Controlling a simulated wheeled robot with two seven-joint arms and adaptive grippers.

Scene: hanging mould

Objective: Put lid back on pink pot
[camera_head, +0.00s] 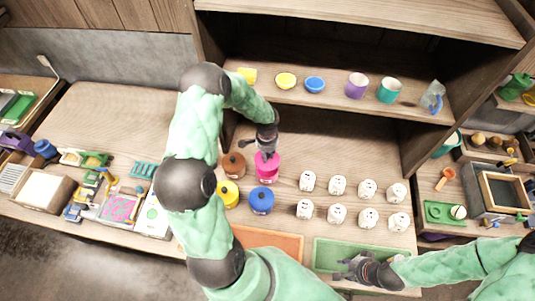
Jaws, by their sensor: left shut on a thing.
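The pink pot (267,173) stands on the table in the middle, behind the blue pot. My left gripper (267,152) points down right above it and is shut on the pink lid, which is largely hidden by the fingers. The lid is at the top of the pot; I cannot tell whether it is seated or slightly raised. My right gripper (342,270) is low over the green mat at the front, its fingers apart and empty.
Brown (234,164), yellow (228,194) and blue (261,200) lidded pots stand close by. Several white dice-like blocks (338,185) stand to the right. Cups and bowls line the shelf (330,102) behind. Orange (268,240) and green (365,256) mats lie in front.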

